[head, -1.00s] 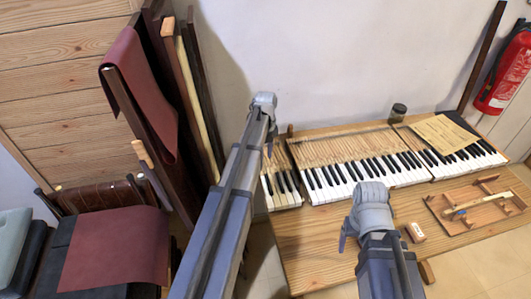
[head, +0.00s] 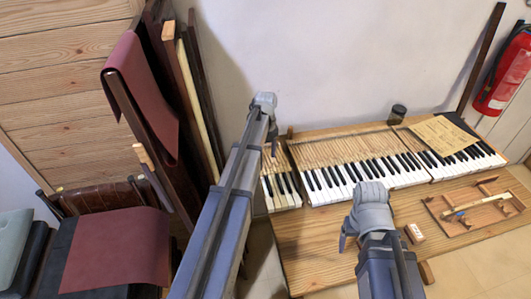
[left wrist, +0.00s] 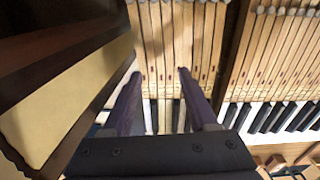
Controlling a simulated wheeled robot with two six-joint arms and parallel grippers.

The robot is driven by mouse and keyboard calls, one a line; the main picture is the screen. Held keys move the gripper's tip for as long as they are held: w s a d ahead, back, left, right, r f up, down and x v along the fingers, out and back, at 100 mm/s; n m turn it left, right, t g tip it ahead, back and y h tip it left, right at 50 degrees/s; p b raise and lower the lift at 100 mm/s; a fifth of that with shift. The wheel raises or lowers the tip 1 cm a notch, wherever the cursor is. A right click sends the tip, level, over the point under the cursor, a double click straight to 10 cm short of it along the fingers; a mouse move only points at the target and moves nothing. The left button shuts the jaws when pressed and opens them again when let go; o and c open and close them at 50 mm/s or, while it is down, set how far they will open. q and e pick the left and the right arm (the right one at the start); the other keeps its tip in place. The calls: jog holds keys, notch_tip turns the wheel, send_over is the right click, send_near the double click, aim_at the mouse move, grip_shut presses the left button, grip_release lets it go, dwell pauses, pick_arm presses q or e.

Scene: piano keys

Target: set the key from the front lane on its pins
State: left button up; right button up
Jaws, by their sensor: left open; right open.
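A pale wooden key (head: 476,204) lies in the tray (head: 440,222) at the right of the bench. The keyboard (head: 350,155) has a short left section (head: 277,160) and a longer main section. My left gripper (head: 271,150) is above the left section. In the left wrist view its two purple fingers (left wrist: 158,80) are spread, with nothing between them and wooden key shafts (left wrist: 165,45) below. My right gripper (head: 343,240) is over the bench in front of the main section, left of the tray, with its fingers partly hidden by its own wrist. The keyboard's pins are too small to tell.
A small block (head: 414,233) lies left of the tray. A paper sheet (head: 442,134) lies on the keyboard's right end, with a dark jar (head: 397,114) behind. Tall boards (head: 185,90) lean at the left, close beside my left gripper in the wrist view. The bench front (head: 310,240) is bare.

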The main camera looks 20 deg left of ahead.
pick_arm(q)
notch_tip(320, 180, up, 4)
jog(key=p, duration=0.3)
jog(key=shift+r+p, duration=0.1)
jog(key=shift+p, duration=0.2)
dwell(0.7)
jog(key=s+d+n+y, duration=0.1)
jog(key=s+d+n, duration=2.2)
jog(key=d, duration=0.3)
jog(key=shift+s+n, duration=0.35)
jog(key=shift+n, duration=0.15)
